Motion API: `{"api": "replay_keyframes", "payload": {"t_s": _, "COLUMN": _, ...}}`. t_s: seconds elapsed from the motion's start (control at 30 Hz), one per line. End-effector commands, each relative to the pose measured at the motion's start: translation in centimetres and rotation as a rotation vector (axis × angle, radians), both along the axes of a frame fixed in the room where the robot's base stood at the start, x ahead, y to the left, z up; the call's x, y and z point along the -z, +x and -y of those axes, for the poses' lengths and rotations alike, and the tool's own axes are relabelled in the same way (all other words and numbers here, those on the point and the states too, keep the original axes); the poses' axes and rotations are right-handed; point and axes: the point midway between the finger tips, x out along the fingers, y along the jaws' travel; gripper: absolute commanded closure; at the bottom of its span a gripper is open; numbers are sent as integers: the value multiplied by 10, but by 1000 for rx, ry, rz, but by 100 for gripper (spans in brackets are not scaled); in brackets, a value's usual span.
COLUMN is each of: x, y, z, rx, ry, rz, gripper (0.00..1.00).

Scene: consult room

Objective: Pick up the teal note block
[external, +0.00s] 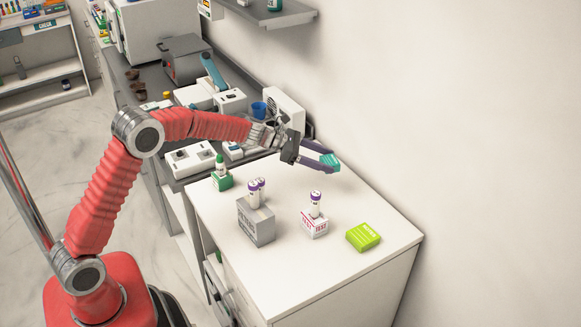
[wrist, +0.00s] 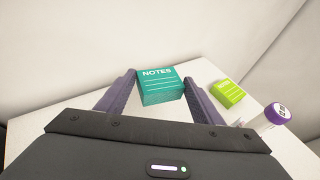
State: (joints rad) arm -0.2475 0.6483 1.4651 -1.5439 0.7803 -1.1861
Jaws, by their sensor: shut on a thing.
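The teal note block (wrist: 160,86) sits between the two purple fingers of my gripper (wrist: 160,90), with "NOTES" printed on its top face. In the external view the teal block (external: 330,161) shows at the fingertips, over the back part of the white counter near the wall. My gripper (external: 328,157) is shut on the block. I cannot tell for certain how far the block is above the counter.
On the white counter (external: 280,287) stand a lime note block (external: 363,237), a white box with a purple-capped tube (external: 314,222), a grey box with purple-capped tubes (external: 256,222) and a green-capped bottle in a green holder (external: 221,180). Lab equipment crowds the grey bench behind. A wall borders the right.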

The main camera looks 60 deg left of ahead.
Motion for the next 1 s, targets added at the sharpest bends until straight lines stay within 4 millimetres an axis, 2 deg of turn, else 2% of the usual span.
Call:
{"api": "replay_keyframes", "payload": {"t_s": 0.03, "x": -9, "y": 0, "z": 0, "rx": 0, "ry": 1, "rz": 4, "gripper": 62}}
{"api": "replay_keyframes", "payload": {"t_s": 0.47, "x": -7, "y": -47, "z": 0, "rx": 0, "ry": -1, "rz": 0, "gripper": 62}}
{"api": "replay_keyframes", "payload": {"t_s": 1.0, "x": -7, "y": -154, "z": -1, "rx": -2, "ry": 0, "rz": 1, "gripper": 62}}
